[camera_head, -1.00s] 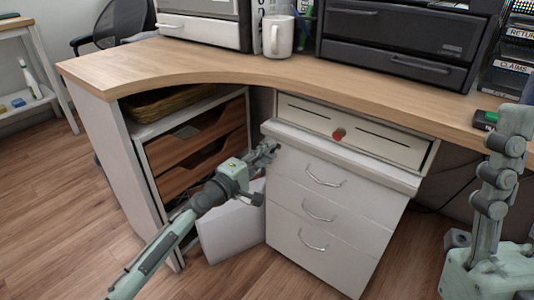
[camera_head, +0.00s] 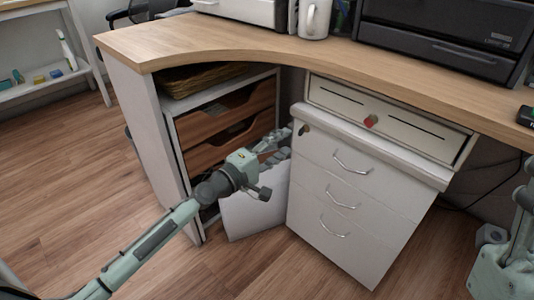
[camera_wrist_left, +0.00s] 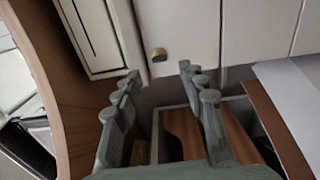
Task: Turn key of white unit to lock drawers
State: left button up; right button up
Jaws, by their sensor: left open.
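The white unit (camera_head: 355,205) stands under the desk with three handled drawers, all closed. Its small brass key or lock (camera_head: 304,129) is at the top left corner of the front. It also shows in the left wrist view as a brass knob (camera_wrist_left: 159,55), just beyond the fingertips and roughly between them. My left gripper (camera_head: 280,143) is left of the unit's front near the lock, apart from it. In the left wrist view the fingers (camera_wrist_left: 160,78) are spread with nothing between them. Part of my right arm shows at the right edge; its gripper is out of view.
A cream drawer with a red knob (camera_head: 371,121) hangs under the wooden desk top (camera_head: 240,45), just above the unit. Brown wooden trays (camera_head: 230,120) and a white panel (camera_head: 255,208) are left of the unit. A white mug (camera_head: 314,18) and a black printer stand on the desk.

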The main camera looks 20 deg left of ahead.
pick_arm(q)
jog(key=v, duration=0.6)
jog(key=shift+s, duration=0.25)
